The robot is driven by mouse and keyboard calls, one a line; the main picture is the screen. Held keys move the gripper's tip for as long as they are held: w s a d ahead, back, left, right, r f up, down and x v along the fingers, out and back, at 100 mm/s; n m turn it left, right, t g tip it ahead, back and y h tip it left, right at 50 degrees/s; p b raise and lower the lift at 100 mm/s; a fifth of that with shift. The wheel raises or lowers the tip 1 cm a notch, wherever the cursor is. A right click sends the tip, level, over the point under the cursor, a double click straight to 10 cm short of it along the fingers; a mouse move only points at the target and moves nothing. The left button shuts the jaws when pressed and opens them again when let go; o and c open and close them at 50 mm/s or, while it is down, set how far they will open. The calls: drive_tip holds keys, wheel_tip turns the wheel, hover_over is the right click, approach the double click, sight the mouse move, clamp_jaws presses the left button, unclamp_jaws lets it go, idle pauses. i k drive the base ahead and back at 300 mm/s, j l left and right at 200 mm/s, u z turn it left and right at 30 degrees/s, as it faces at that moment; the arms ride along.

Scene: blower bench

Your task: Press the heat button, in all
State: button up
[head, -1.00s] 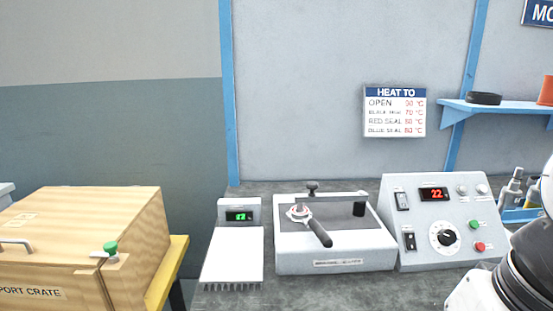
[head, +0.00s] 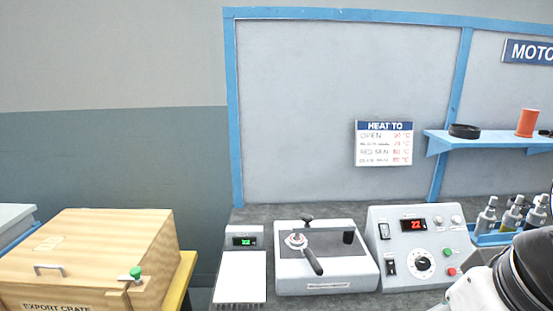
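A grey control box (head: 410,243) stands on the bench at lower right, with a red display (head: 413,225) reading 22. Its sloped front has a green button (head: 447,252), a red button (head: 450,271), a black-and-white dial (head: 421,264) and dark switches at the left. The labels by the buttons are too small to read, so I cannot tell which is the heat button. My gripper is not in view; only part of my arm shows at the lower right corner, close to the box's right side.
A white unit with a black lever (head: 325,275) stands left of the box, then a small scale-like device (head: 240,278) with a green display. A wooden crate (head: 90,255) is far left. A heat sign (head: 384,143) and blue shelf (head: 490,141) are on the wall. Bottles (head: 487,217) stand at right.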

sight(447, 251)
drive_tip(key=z, duration=0.7)
